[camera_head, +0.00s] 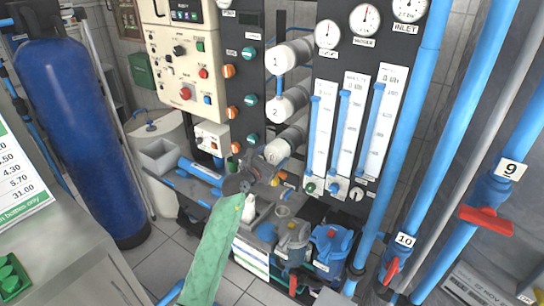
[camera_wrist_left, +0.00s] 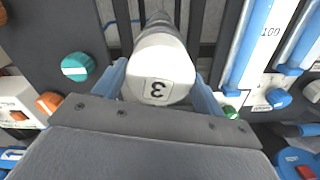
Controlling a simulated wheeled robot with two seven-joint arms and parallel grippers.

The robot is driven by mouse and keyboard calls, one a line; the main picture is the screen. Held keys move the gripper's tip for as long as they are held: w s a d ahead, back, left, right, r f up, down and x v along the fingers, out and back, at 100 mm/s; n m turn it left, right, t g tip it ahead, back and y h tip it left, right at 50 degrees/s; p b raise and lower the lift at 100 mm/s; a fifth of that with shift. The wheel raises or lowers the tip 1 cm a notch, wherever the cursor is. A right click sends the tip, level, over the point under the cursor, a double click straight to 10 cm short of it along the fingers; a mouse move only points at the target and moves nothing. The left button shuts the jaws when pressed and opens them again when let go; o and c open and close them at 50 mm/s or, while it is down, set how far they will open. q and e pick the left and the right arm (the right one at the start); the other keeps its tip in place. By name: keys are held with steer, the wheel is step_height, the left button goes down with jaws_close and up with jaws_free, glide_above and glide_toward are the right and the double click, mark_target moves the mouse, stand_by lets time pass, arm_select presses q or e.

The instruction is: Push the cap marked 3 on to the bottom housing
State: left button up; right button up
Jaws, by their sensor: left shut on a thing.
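The white cap marked 3 (camera_wrist_left: 158,72) faces the left wrist camera, its number upside down there. The blue fingers of my left gripper (camera_wrist_left: 161,90) are on either side of it and shut on it. Behind the cap is the grey bottom housing (camera_wrist_left: 160,20), in line with it. I cannot tell whether a gap is left between cap and housing. In the head view the cap (camera_head: 275,153) shows at the lower front end of the bottom housing (camera_head: 294,136), with my left gripper (camera_head: 262,163) at it, small and partly hidden. My right gripper is out of view.
Above are the housings with caps marked 1 (camera_head: 277,63) and 2 (camera_head: 277,110). Flow tubes (camera_head: 345,125) stand close on the right, and a panel with orange and green knobs (camera_head: 229,98) on the left.

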arm_select(q)
steer(key=shift+w+d, duration=0.35)
steer(key=shift+w, duration=0.1)
stand_by(1.0)
steer(key=o, duration=1.1)
